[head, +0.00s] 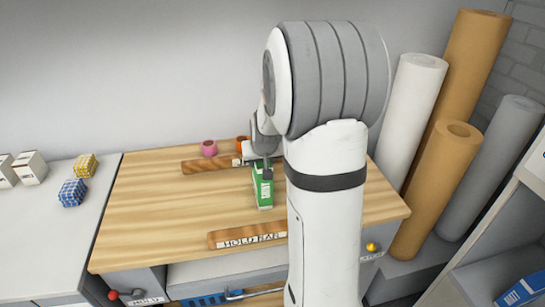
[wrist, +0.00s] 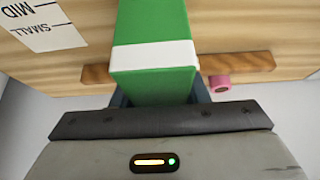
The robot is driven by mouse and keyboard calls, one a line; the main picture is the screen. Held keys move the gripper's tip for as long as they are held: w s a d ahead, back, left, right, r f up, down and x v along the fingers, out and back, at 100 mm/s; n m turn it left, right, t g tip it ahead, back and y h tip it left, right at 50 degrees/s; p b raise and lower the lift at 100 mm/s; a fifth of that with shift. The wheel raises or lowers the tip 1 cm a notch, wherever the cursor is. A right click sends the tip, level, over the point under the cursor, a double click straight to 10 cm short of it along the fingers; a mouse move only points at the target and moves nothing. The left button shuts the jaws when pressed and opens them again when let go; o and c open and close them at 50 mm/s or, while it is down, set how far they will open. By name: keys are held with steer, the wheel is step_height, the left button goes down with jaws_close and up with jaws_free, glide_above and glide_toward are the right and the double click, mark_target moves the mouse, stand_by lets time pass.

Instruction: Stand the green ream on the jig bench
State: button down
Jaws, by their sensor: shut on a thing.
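The green ream (head: 263,188) has a white band and stands on or just above the wooden top of the jig bench (head: 160,205); I cannot tell whether its base touches. In the wrist view the green ream (wrist: 150,35) runs up from between the jaws. My gripper (head: 262,165) is shut on its upper end, and the jaws also show in the wrist view (wrist: 158,98). My arm hides part of the bench to the right.
A wooden bar marked "HOLD BAR" (head: 247,236) lies at the front, another bar (head: 207,164) at the back. A pink roll (head: 209,148) and an orange roll (head: 242,143) sit behind. Tall paper rolls (head: 412,110) stand right.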

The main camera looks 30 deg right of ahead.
steer(key=shift+r, duration=0.1)
steer(key=c, duration=1.3)
jaws_free()
steer(key=shift+f, duration=0.2)
steer(key=o, duration=0.5)
steer(key=shift+r, duration=0.1)
